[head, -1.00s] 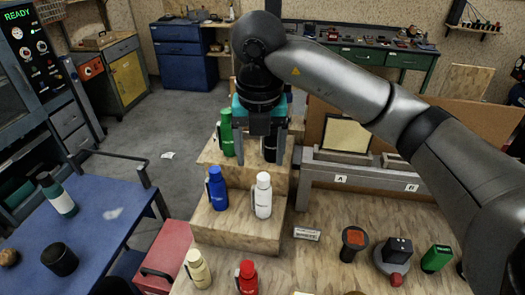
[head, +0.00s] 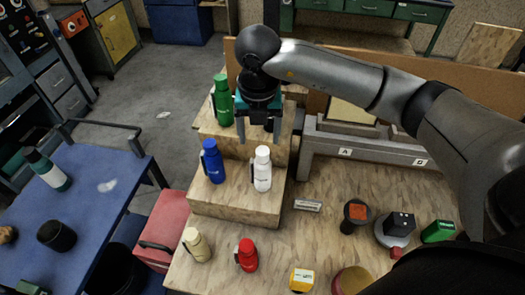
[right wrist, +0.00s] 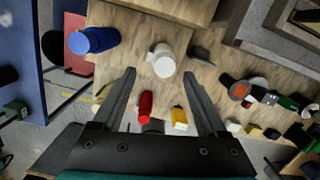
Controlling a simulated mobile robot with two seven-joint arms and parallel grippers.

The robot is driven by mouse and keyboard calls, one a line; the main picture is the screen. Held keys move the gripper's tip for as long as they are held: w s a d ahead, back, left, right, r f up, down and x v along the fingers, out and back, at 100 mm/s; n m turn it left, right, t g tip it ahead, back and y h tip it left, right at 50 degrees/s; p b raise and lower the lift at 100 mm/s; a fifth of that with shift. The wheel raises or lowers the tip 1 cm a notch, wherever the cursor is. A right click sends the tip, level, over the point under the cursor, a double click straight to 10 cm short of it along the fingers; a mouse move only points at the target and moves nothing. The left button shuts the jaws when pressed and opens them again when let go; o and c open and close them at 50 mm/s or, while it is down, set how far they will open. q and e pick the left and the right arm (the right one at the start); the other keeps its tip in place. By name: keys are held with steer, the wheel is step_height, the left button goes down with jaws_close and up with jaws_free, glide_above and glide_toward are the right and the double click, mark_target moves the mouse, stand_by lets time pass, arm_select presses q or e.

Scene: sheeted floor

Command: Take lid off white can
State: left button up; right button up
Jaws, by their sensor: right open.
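The white can (head: 262,172) stands upright on the lower wooden step, right of a blue bottle (head: 213,163). Its white lid (head: 262,151) is on top. My right gripper (head: 259,138) is open and empty just above and behind the can in the head view, pointing down. In the right wrist view the white can (right wrist: 164,62) shows beyond the open fingertips (right wrist: 160,75), apart from them as far as I can tell. My left gripper is not in view.
A green bottle (head: 223,100) stands on the upper step behind. A cream bottle (head: 196,245) and a red bottle (head: 247,255) stand in front. A small sign (head: 307,205) lies right of the steps. A blue table (head: 85,215) is at left.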

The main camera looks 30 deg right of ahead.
mark_target(262, 151)
steer(key=f, duration=0.1)
steer(key=f+p, duration=0.1)
steer(key=f, duration=0.3)
steer(key=shift+s+d, duration=0.15)
steer(key=shift+d, duration=0.25)
steer(key=shift+f, duration=0.25)
steer(key=shift+c, duration=0.3)
jaws_close()
